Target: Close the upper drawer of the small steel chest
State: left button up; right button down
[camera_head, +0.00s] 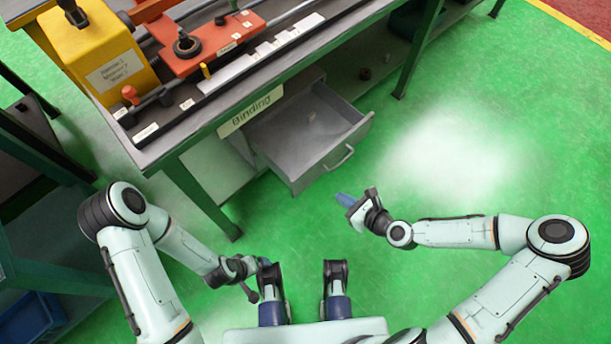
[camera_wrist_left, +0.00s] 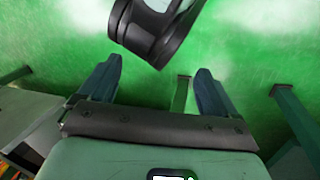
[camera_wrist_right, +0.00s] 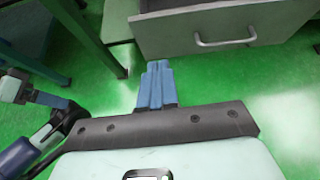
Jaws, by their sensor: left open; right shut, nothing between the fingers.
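The small steel chest (camera_head: 215,168) stands under the bench. Its upper grey drawer (camera_head: 315,158) is pulled out, with a bar handle (camera_head: 340,158) on its front. The drawer front (camera_wrist_right: 190,38) and its handle (camera_wrist_right: 226,42) also show in the right wrist view. My right gripper (camera_head: 345,200) is shut and empty, in front of the drawer and below its front panel in the picture, apart from it. Its blue fingers (camera_wrist_right: 157,85) are together. My left gripper (camera_wrist_left: 155,85) is open and empty, low by my base, away from the chest; its fingers are hard to see in the head view.
A bench (camera_head: 275,85) labelled Binding stands above the chest, carrying a yellow box (camera_head: 95,45) and an orange fixture (camera_head: 205,40). Bench legs (camera_head: 203,195) stand beside the chest. Another dark bench (camera_head: 40,150) is at the left. Green floor is clear at the right.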

jog(key=b, duration=0.5)
send_near(307, 172)
jog(key=x, duration=0.5)
jog(key=shift+f, duration=0.3)
jog(key=shift+w+a, duration=0.35)
jog(key=shift+w, duration=0.05)
pick_arm(q)
jog(key=w+a+f, duration=0.3)
jog(key=f, duration=0.3)
jog(key=shift+a+f+n+t+y, duration=0.2)
jog(key=shift+f+n+t+y, duration=0.1)
jog(key=shift+t+y, duration=0.1)
jog(key=shift+r, duration=0.1)
pick_arm(e)
jog(key=shift+w+a, duration=0.1)
